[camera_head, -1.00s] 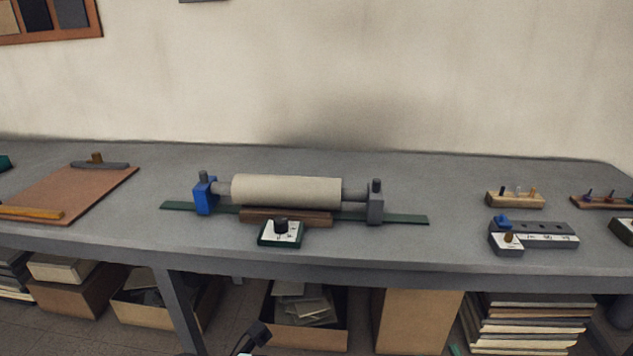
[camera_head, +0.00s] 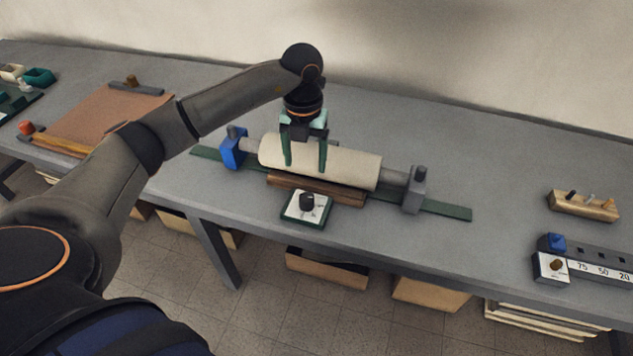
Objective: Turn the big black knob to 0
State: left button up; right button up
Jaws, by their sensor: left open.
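The big black knob (camera_head: 307,201) stands on a small green-edged box with a white dial face (camera_head: 296,209) at the table's front edge. The dial markings are too small to read. My left gripper (camera_head: 305,170) points down with its two green fingers apart and empty. In the picture its fingertips are in front of the pale roller, a little above the knob, and apart from the knob. My right gripper is not in view.
A pale roller (camera_head: 347,167) lies between a blue block (camera_head: 233,149) and a grey block (camera_head: 414,190), just behind the knob box. A wooden bar (camera_head: 340,192) lies between. A grey box with a blue knob (camera_head: 553,242) is at right.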

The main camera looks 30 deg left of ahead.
aim_at(306, 197)
pick_arm(q)
notch_tip(306, 197, down, 12)
jog(key=shift+s+d+r, duration=0.1)
jog(key=shift+r, duration=0.05)
dwell(0.3)
grip_shut()
dwell(0.5)
